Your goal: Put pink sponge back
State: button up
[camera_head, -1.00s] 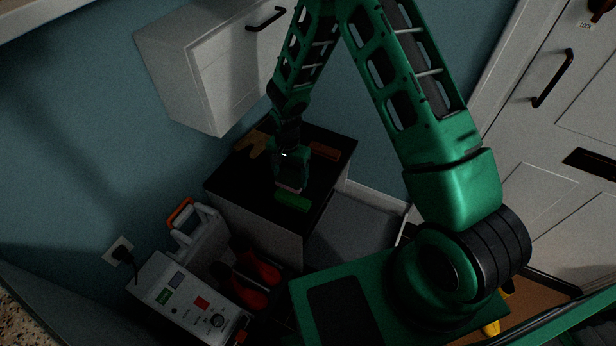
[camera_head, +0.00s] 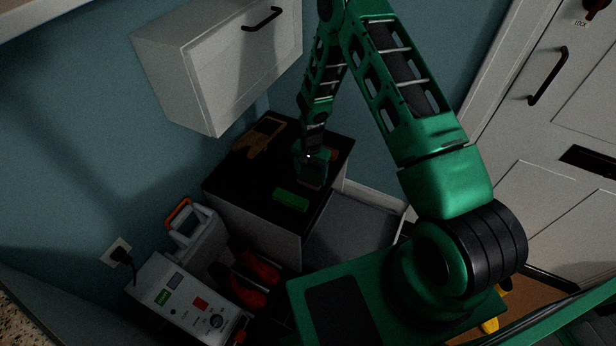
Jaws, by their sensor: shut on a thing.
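My gripper (camera_head: 311,178) is over the dark top of a low cabinet (camera_head: 235,180), near its right side, pointing down. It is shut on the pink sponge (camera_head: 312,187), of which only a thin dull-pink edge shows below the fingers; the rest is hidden. I cannot tell whether the sponge touches the top. A green block, like a sponge (camera_head: 291,199), lies near the front edge, just left of and below my gripper.
A yellow-brown glove (camera_head: 258,142) lies at the back left of the cabinet top. A reddish-brown block (camera_head: 341,154) is partly hidden behind my gripper. A white wall cupboard (camera_head: 220,70) hangs above. Red shoes (camera_head: 245,280) and a grey box (camera_head: 190,300) stand below left.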

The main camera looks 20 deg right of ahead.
jog(key=shift+f, duration=0.25)
jog(key=o, duration=1.3)
jog(key=shift+f, duration=0.15)
